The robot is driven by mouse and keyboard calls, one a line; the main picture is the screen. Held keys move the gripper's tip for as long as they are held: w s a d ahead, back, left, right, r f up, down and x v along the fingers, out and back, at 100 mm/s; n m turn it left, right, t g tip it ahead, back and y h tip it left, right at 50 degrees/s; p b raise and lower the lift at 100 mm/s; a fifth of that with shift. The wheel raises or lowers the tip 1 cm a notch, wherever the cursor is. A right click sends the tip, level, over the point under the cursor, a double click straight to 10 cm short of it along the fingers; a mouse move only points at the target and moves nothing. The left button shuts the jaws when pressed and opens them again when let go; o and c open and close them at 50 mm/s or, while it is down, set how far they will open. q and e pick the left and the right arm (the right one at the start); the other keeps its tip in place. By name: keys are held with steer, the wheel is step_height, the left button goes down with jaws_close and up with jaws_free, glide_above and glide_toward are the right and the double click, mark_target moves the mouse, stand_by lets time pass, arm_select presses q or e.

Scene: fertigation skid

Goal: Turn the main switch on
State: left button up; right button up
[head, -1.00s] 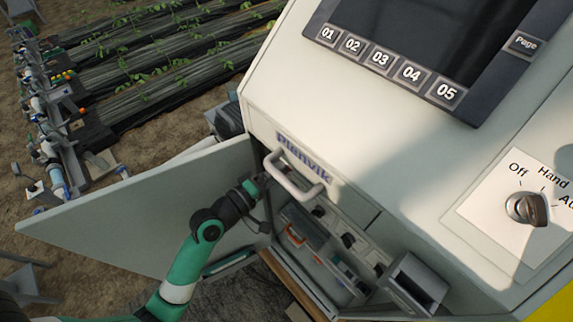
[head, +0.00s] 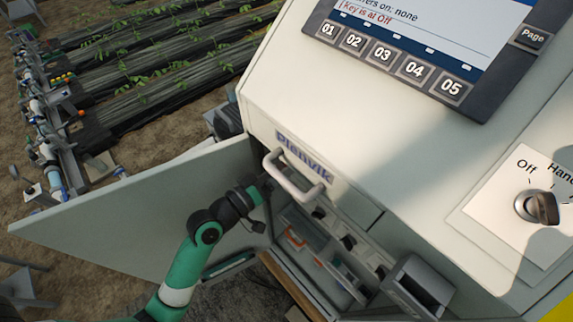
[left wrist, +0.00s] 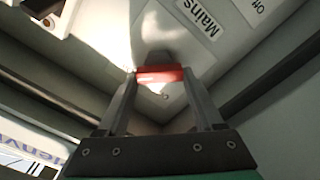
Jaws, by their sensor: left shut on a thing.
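The main switch has a red handle (left wrist: 160,75), seen in the left wrist view below a label reading "Mains" (left wrist: 198,18). An "Off" mark shows to the right of that label. My left gripper (left wrist: 160,88) is shut on the red handle, one finger on each side. In the head view my left arm reaches into the open cabinet (head: 345,130), and its fingers and the switch are hidden there. The panel screen (head: 420,30) is lit and shows text including "Key is at Off". My right gripper is not in view.
The cabinet door (head: 140,205) stands open to the left of my arm. A bar handle (head: 292,182) sits close above my wrist. A key switch (head: 538,207) with "Off" and "Hand" labels is on the right panel. Plant rows lie behind.

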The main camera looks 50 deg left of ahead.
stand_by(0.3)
arm_select(q)
steer(key=o, duration=1.4)
steer(key=shift+c, duration=0.2)
steer(key=s, duration=1.1)
steer(key=shift+s+d, duration=0.15)
steer(key=shift+s, duration=0.2)
